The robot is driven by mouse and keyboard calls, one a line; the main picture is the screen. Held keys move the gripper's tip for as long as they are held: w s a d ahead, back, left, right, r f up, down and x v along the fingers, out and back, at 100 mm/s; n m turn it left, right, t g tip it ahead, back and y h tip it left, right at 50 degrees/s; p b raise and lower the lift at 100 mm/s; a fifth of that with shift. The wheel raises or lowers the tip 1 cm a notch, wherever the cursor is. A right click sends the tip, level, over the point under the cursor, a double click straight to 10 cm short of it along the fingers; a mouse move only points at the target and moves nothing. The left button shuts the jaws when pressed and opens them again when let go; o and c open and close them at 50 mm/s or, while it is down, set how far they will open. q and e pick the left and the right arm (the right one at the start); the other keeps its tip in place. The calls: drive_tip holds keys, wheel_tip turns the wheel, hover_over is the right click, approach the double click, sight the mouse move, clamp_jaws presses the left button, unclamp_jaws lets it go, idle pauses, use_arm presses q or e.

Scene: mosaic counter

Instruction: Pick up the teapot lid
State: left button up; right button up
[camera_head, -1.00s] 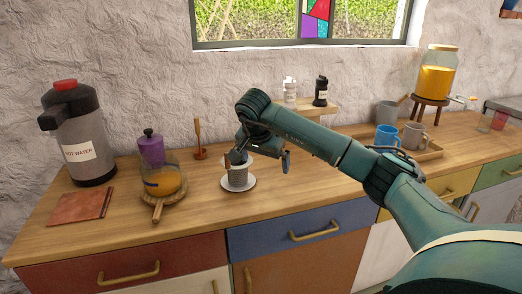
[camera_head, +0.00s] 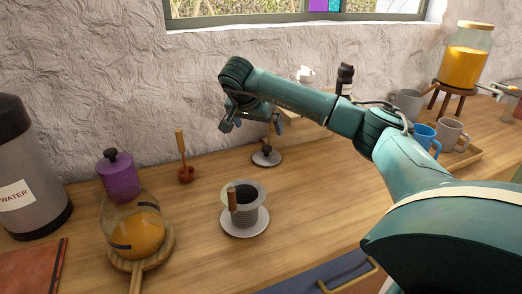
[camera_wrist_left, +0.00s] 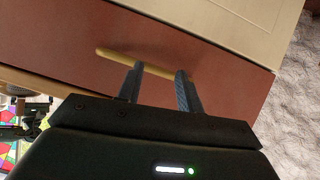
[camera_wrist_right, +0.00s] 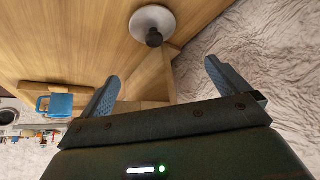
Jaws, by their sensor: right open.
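The teapot lid, a pale grey disc with a black knob, lies on the counter near the wall in the head view (camera_head: 266,158). It also shows in the right wrist view (camera_wrist_right: 152,20), beyond the fingertips. My right gripper (camera_head: 252,125) is open and empty, above the counter and apart from the lid; it also shows in the right wrist view (camera_wrist_right: 162,75). A glass teapot with orange liquid (camera_head: 137,232) stands on a wooden trivet at left. My left gripper (camera_wrist_left: 160,70) is open in front of a drawer front, with a brass handle behind its fingers; contact cannot be told.
A cup with a strainer (camera_head: 241,204) stands on a saucer in front of the lid. A wooden dipper (camera_head: 183,160) and a purple canister (camera_head: 118,177) stand to the left. A small wooden shelf (camera_head: 296,127) is near the lid. Mugs (camera_head: 424,137) stand at right.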

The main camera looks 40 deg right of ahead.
sight(267, 147)
drive_tip(key=x, duration=0.7)
drive_tip(key=shift+s+f, duration=0.15)
drive_tip(key=shift+f, duration=0.05)
drive_tip(key=f, duration=0.1)
drive_tip(key=d+f, duration=0.1)
drive_tip(key=f, duration=0.2)
drive_tip(key=shift+d, duration=0.25)
drive_tip(key=shift+w+d+f, duration=0.2)
drive_tip(key=shift+w+f, duration=0.05)
drive_tip(key=shift+f, duration=0.15)
drive_tip(key=shift+c, duration=0.6)
drive_tip(key=c, duration=0.8)
drive_tip(key=shift+r, duration=0.1)
